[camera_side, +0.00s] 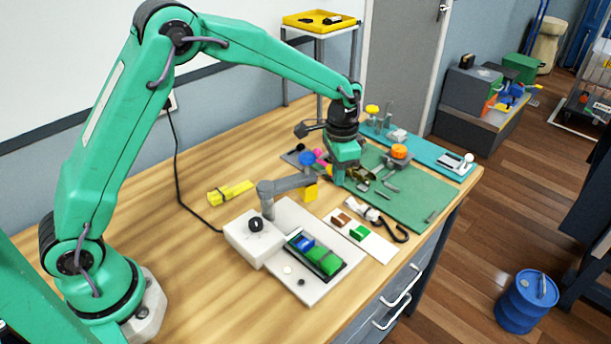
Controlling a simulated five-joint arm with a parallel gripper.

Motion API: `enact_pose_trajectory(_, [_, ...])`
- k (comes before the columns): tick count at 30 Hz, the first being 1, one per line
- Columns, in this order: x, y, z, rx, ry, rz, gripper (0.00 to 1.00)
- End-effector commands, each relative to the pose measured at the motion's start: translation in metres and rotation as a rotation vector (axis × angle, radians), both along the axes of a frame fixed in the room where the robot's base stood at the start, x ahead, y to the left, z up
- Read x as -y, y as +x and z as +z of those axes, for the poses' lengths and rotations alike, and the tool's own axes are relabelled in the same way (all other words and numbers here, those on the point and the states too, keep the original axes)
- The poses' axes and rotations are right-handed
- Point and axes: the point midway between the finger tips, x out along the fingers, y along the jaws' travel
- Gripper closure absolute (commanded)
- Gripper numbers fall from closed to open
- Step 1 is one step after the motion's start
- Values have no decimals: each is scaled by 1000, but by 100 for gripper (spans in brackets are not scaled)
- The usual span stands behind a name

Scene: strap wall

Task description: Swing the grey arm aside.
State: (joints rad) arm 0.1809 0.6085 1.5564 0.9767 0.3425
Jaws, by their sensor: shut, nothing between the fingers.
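The grey arm (291,184) is a short horizontal bar on an upright grey post, at the back of a white base plate (312,294). My gripper (339,181) points down just right of the grey arm's free end, over the edge of the green mat. Its fingers look shut and empty. I cannot tell whether they touch the arm's end.
A white box with a black knob (256,224) stands left of the tray. A white strip with brown and green blocks (358,234) and a black hook (399,232) lie to the right. Small parts crowd the green mat (420,195). Yellow pieces (230,192) lie left; wood around them is clear.

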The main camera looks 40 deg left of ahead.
Motion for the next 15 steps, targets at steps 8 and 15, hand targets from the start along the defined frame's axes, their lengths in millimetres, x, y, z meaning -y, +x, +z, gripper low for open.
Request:
enact_pose_trajectory(8, [0,0,0,0,0,0,100])
enact_pose_trajectory(15, [-5,2,0,0,0,0,100])
